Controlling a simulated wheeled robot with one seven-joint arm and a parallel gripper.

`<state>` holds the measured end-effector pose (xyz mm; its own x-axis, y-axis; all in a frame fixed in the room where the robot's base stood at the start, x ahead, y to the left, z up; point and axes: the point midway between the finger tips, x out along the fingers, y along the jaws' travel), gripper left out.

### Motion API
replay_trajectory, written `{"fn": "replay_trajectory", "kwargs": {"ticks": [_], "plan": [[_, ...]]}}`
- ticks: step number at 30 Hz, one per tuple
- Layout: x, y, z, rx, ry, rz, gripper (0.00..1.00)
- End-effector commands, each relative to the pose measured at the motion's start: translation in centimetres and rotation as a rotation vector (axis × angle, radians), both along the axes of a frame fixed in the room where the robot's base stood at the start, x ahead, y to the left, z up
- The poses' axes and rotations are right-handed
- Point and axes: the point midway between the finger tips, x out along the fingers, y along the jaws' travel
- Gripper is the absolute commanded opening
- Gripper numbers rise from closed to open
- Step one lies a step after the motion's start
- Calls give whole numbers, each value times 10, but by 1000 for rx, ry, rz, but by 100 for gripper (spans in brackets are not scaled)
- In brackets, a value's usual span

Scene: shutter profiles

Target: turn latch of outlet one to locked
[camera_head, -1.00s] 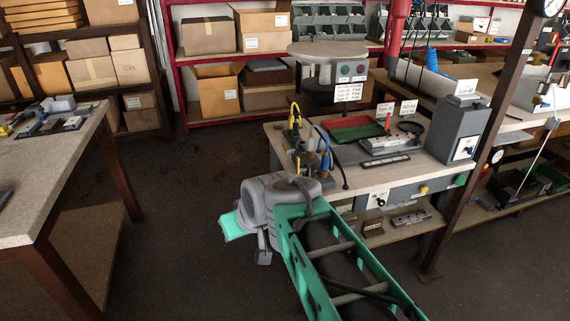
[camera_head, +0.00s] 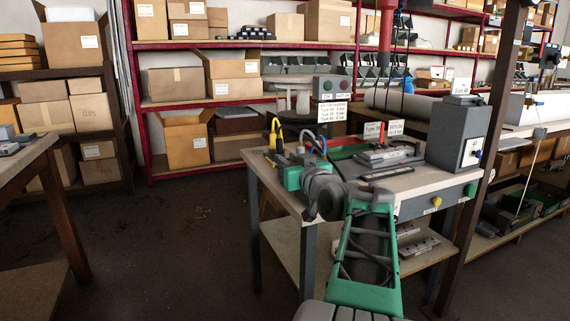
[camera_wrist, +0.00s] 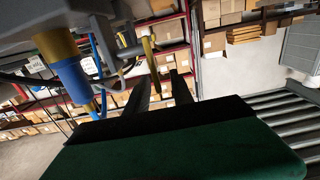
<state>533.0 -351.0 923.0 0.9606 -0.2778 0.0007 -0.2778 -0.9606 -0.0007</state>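A small cluster of fittings stands at the left end of the workbench, with a yellow part (camera_head: 273,136) and a blue hose (camera_head: 309,138). In the wrist view a blue cylinder with a yellow top (camera_wrist: 70,75) hangs at the left, and a narrow yellow piece (camera_wrist: 150,55) stands near the centre. I cannot tell which of these is outlet one's latch. My gripper (camera_wrist: 165,88) shows two dark fingers apart with nothing between them, just short of the narrow yellow piece. In the head view my wrist and green gripper body hide the fingers and part of the fittings.
The workbench (camera_head: 405,185) also holds a grey box (camera_head: 455,138), a metal fixture (camera_head: 390,156) and label cards (camera_head: 332,111). A dark post (camera_head: 485,150) stands at its right. Shelves with cartons (camera_head: 235,88) line the back. The floor at left is clear.

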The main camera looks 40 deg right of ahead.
Motion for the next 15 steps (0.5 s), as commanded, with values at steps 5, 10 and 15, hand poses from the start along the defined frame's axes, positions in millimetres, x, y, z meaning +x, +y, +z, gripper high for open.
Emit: {"fn": "replay_trajectory", "kwargs": {"ticks": [5,10,15], "plan": [[16,-6,0,-1,0,-3,28],[17,-7,0,-1,0,-5,28],[16,-7,0,-1,1,-5,18]]}}
